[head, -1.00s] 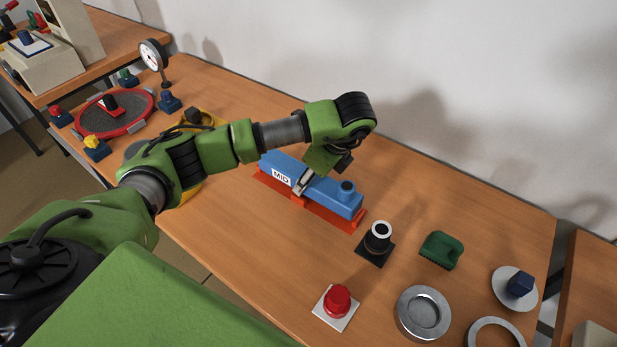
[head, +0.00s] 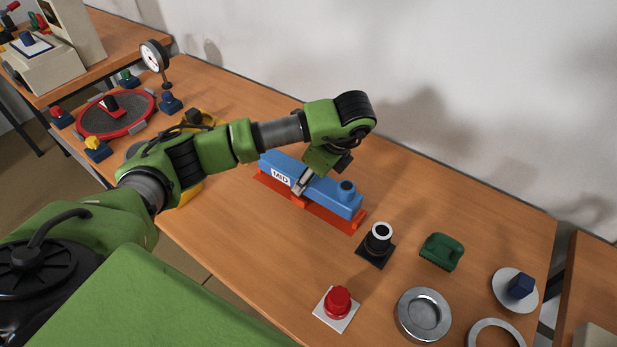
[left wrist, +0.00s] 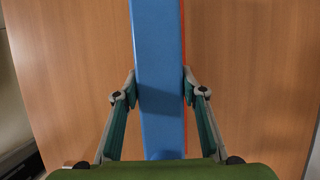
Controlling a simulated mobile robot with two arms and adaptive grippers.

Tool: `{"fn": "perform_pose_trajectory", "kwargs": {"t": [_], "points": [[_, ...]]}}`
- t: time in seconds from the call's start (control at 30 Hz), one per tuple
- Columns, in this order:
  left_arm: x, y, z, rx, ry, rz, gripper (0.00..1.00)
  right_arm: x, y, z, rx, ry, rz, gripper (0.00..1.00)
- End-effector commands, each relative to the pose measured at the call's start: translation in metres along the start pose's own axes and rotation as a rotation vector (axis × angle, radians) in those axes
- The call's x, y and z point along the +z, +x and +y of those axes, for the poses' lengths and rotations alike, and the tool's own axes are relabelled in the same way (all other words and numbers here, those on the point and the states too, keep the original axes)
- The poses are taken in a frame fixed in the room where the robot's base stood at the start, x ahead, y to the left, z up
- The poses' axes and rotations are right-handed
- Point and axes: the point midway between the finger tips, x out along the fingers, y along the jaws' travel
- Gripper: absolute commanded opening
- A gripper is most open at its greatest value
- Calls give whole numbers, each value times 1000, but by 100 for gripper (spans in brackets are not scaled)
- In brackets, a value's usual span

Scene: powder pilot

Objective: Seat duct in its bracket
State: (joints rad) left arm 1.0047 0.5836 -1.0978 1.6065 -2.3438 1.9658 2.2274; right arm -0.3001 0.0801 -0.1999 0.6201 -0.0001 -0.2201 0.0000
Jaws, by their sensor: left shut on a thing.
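The blue duct (head: 332,194), a long bar with a white "MID" label and a round stub at its right end, lies lengthwise along the red bracket (head: 333,219). My left gripper (head: 300,186) is shut on the duct near its middle, from above. In the left wrist view the fingers (left wrist: 160,93) press on both sides of the duct (left wrist: 160,60), and a thin strip of red bracket (left wrist: 186,120) shows along its right side. I cannot tell whether the duct is fully down in the bracket. My right gripper is not in view.
Just right of the bracket stands a black socket with a white ring (head: 379,241). A red button (head: 338,302), green brush-like block (head: 441,251) and metal dish (head: 424,313) are farther right. A red-rimmed round tray (head: 147,124) and gauge (head: 155,57) stand left. Bare table lies behind the duct.

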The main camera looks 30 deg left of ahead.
Motion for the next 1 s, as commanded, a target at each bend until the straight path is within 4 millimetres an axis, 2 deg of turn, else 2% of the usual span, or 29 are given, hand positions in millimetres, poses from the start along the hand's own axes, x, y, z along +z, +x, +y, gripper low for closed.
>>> {"fn": "perform_pose_trajectory", "kwargs": {"t": [1.0], "points": [[0, 0, -1, -2, -1, 0, 8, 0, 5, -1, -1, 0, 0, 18]]}}
